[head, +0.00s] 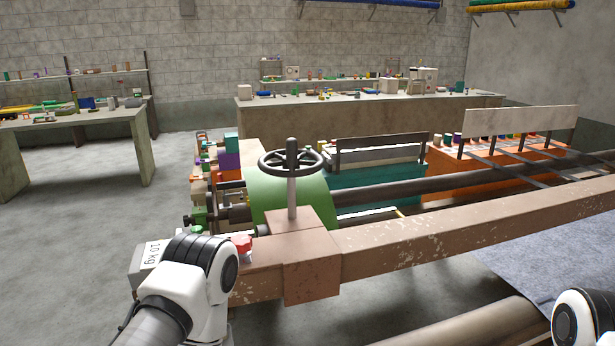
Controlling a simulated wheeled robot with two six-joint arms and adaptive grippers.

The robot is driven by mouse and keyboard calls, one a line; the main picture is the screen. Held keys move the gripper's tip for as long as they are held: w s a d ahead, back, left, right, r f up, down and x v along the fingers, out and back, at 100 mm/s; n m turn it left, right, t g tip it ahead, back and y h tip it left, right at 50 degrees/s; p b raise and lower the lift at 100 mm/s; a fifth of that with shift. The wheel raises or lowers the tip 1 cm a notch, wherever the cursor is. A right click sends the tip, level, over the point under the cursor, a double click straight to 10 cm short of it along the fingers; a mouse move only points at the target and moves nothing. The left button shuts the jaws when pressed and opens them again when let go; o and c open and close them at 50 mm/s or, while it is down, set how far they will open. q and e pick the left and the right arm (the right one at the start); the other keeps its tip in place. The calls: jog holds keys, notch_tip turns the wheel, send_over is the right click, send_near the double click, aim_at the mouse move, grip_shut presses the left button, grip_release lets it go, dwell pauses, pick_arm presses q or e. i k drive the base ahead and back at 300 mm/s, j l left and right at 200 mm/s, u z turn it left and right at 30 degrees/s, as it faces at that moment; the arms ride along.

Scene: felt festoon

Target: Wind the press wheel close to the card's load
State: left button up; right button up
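The press wheel (292,158) is a dark spoked handwheel lying level on an upright grey post (292,197). The post rises from a brown block (297,256) on the machine's beam. A white card (152,254) reading "10 kg" is on a grey box at the left end of the beam. A red knob (241,243) sits between the card and the block. My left arm rises from the bottom left in front of the beam, and my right arm shows only at the bottom right corner. Neither gripper shows. I see no load reading on the press.
A worn brown beam (430,240) runs off to the right above grey felt (560,270) and rollers. A green curved cover (262,195) is behind the post. Workbenches (370,107) with small items stand farther back. The floor at left is clear.

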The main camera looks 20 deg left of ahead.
aim_at(291, 156)
jog(key=j+u, duration=0.2)
jog(key=u, duration=0.15)
jog(key=j+u, duration=0.2)
jog(key=u, duration=0.15)
jog(key=i+j+u, duration=0.1)
jog(key=u, duration=0.25)
